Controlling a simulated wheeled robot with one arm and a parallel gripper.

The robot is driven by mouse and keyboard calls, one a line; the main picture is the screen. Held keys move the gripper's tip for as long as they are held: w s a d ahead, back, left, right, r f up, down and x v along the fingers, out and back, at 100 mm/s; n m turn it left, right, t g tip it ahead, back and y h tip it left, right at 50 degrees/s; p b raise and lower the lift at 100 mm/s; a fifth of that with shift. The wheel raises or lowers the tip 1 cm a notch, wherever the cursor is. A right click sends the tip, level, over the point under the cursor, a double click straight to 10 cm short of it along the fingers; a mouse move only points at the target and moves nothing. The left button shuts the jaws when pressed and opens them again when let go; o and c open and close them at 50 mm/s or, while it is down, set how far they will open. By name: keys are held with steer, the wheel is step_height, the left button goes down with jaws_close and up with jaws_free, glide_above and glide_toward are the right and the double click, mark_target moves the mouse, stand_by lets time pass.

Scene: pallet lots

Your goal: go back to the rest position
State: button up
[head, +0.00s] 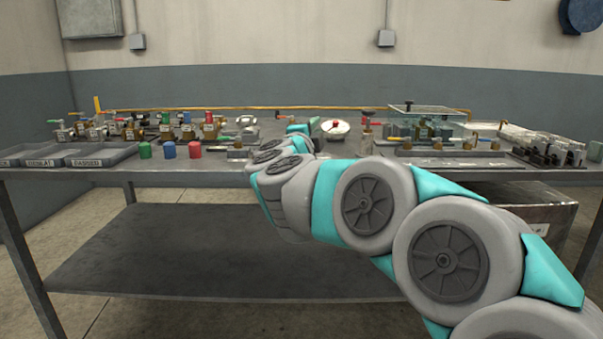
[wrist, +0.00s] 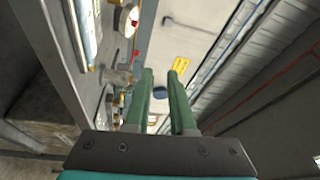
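My gripper (wrist: 160,78) shows in the wrist view with its two green fingers apart and nothing between them. In the head view my arm reaches from the lower right toward the middle of the table, and its own links hide most of the gripper end. The table (head: 220,187) is a long grey bench, and the arm's far end is around its front edge. In the wrist view the bench (wrist: 97,110) is tilted along the left side, to the left of the fingers.
A white round dial (head: 335,129) and a clear-topped box (head: 428,112) stand farther right. A lower shelf (head: 200,250) is bare.

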steer(key=s+a+f+n+g+y, duration=0.1)
steer(key=s+a+f+n+y, duration=0.1)
steer(key=s+a+n+y, duration=0.6)
steer(key=s+f+n+g+y, duration=0.2)
steer(key=s+f+n+g, duration=0.25)
steer(key=f, duration=0.25)
steer(key=s+f+n+g+y, duration=0.2)
steer(key=s+f+n+g, duration=0.1)
steer(key=s+f+n, duration=0.4)
steer(key=s+d+f+g+h, duration=0.2)
steer(key=s+d+f, duration=0.4)
steer(key=s, duration=0.4)
steer(key=s+d+f+g+h, duration=0.2)
steer(key=s+d+f+g, duration=0.3)
steer(key=s, duration=0.6)
steer(key=s+d+f+g+h, duration=0.2)
steer(key=s+d+f+g, duration=0.2)
steer(key=s+d+f, duration=0.4)
steer(key=s+d, duration=0.1)
steer(key=s, duration=0.2)
steer(key=shift+s, duration=0.15)
